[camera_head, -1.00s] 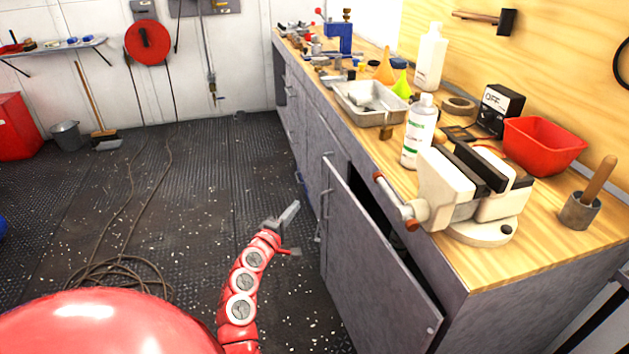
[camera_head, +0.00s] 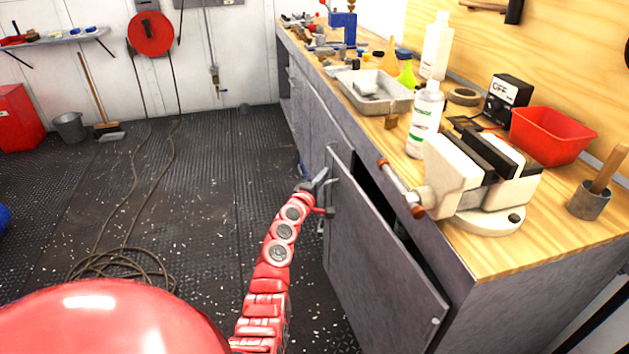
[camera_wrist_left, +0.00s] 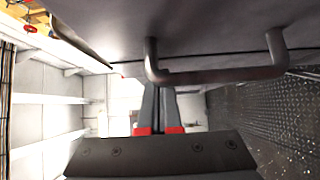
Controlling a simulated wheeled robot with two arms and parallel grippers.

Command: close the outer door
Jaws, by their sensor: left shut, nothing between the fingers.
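The outer door (camera_head: 375,265) is the grey cabinet door under the workbench. It stands ajar, with a dark gap between its top edge and the cabinet. A handle is at its far left end. My left gripper (camera_head: 319,181) is shut and empty, close to that end of the door. In the left wrist view, the shut fingers (camera_wrist_left: 159,108) point ahead, just below the dark bar handle (camera_wrist_left: 220,75) on the door's grey face. I cannot tell whether they touch it. My right gripper is not in view.
The workbench top (camera_head: 500,262) carries a vise (camera_head: 470,185), white bottles, a metal tray (camera_head: 375,95) and a red bin (camera_head: 552,135). A coiled cable (camera_head: 125,265) lies on the deck to the left. The deck between cable and cabinet is mostly clear.

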